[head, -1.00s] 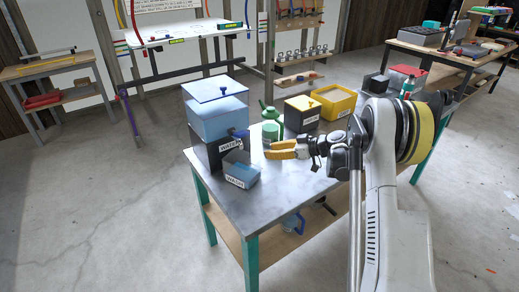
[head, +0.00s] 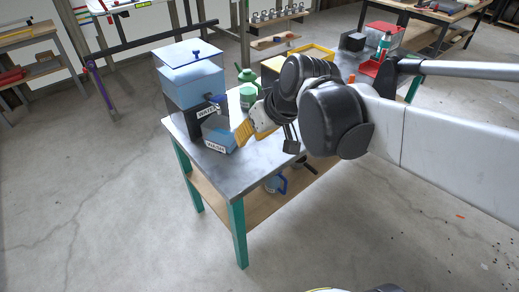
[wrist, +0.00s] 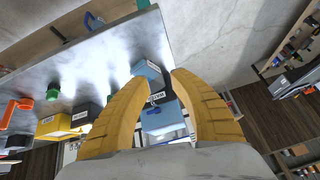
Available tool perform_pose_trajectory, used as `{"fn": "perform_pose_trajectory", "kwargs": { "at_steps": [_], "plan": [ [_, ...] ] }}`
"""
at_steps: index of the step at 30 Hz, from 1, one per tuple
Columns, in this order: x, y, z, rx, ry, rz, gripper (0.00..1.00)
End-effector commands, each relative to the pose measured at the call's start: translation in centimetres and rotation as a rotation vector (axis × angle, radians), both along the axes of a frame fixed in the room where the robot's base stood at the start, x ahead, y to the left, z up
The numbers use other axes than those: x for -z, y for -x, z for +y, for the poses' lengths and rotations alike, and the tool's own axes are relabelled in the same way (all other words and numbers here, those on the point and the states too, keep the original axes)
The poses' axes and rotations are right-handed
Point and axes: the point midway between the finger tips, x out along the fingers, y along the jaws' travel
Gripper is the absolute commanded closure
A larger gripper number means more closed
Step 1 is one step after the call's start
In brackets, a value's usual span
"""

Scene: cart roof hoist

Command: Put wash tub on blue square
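The wash tub (head: 219,134) is a small blue-grey box labelled WASH. It stands on the metal table (head: 258,163) near its left front edge, in front of the water tank. My gripper (head: 243,132) has yellow fingers and is just right of the tub in the head view. In the wrist view my gripper (wrist: 160,80) is open, with a wide gap between its fingertips. The tub (wrist: 147,69) shows ahead, between the fingertips. Whether they touch it I cannot tell. I cannot make out a blue square in either view.
The blue water tank (head: 192,82) on a black stand is close behind the tub. A green can (head: 247,97) and yellow bin (head: 312,55) stand farther back. A blue-handled jug (head: 275,184) is on the lower shelf. The table's front right is clear.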

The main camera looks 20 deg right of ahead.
Motion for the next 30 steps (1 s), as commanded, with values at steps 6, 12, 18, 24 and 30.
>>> {"fn": "perform_pose_trajectory", "kwargs": {
  "at_steps": [6, 12, 18, 24, 30],
  "plan": [
    [1.5, 8.2, -0.6, 0.139, 0.080, -0.020, 0.73],
    [2.5, 10.9, -1.3, 0.199, 0.107, -0.044, 0.73],
    [2.5, 11.0, -1.4, 0.208, 0.109, -0.048, 0.73],
    [2.6, 11.0, -1.4, 0.207, 0.109, -0.047, 0.73],
    [2.6, 11.0, -1.4, 0.207, 0.109, -0.047, 0.73]
  ]
}}
